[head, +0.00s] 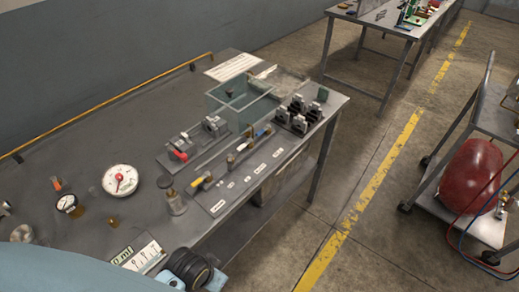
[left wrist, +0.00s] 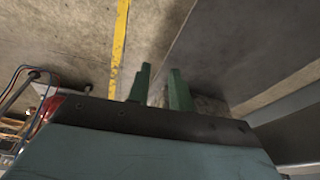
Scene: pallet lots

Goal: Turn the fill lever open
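Several small valve levers stand on the grey bench in the head view. A yellow-handled lever (head: 202,181) is at the near end of a labelled plate, and a blue-handled lever (head: 263,132) is at its far end near a clear tank (head: 240,106). A red-handled valve (head: 179,154) sits on a separate plate to the left. The labels are too small to read, so I cannot tell which is the fill lever. My left gripper (left wrist: 159,69) shows two green fingers apart with nothing between them, over the floor.
A cart with a red cylinder (head: 468,180) stands right. Open floor with a yellow line (head: 375,173) lies between.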

